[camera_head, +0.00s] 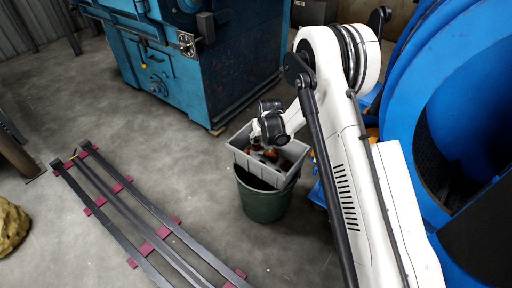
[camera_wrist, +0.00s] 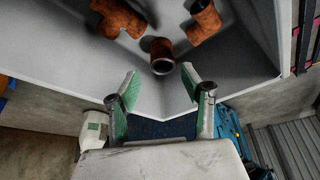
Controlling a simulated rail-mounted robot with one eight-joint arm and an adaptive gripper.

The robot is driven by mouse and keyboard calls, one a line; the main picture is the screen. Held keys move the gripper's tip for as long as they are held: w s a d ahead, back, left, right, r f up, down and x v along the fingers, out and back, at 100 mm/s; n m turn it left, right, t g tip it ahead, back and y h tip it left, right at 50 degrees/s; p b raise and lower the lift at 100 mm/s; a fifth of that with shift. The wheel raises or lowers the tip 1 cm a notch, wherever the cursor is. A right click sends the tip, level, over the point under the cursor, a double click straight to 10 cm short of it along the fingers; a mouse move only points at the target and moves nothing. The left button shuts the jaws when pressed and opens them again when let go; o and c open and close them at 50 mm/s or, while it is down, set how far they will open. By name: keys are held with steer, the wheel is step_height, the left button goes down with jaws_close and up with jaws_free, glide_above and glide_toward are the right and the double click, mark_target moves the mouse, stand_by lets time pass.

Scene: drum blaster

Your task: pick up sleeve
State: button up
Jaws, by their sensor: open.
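The sleeve (camera_wrist: 162,58) is a short, rusty brown tube with an open end. In the wrist view it lies in the grey bin (camera_wrist: 60,60), just beyond my open fingertips. My gripper (camera_wrist: 160,82) has green-lined fingers spread apart, with nothing between them. A rusty tee-like fitting (camera_wrist: 118,18) lies to the left of the sleeve and a rusty elbow-like fitting (camera_wrist: 204,20) to the right. In the head view my arm's end reaches over the grey bin (camera_head: 241,160); brown parts show inside, but the sleeve cannot be told apart there.
The bin rests on a dark green bucket (camera_head: 262,204). Its walls stand close around my gripper. A blue machine (camera_head: 165,70) is behind it, and large blue drums (camera_head: 450,100) are at right. Dark floor rails (camera_head: 150,235) lie at left, with bare floor between.

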mark_target(256, 142)
steer(key=b+x, duration=0.1)
steer(key=x, duration=0.1)
steer(key=b+x, duration=0.1)
steer(key=x, duration=0.2)
steer(key=b+x, duration=0.1)
steer(key=x, duration=0.2)
steer(key=shift+w+a+r, duration=0.15)
steer(key=shift+w+a, duration=0.15)
jaws_close()
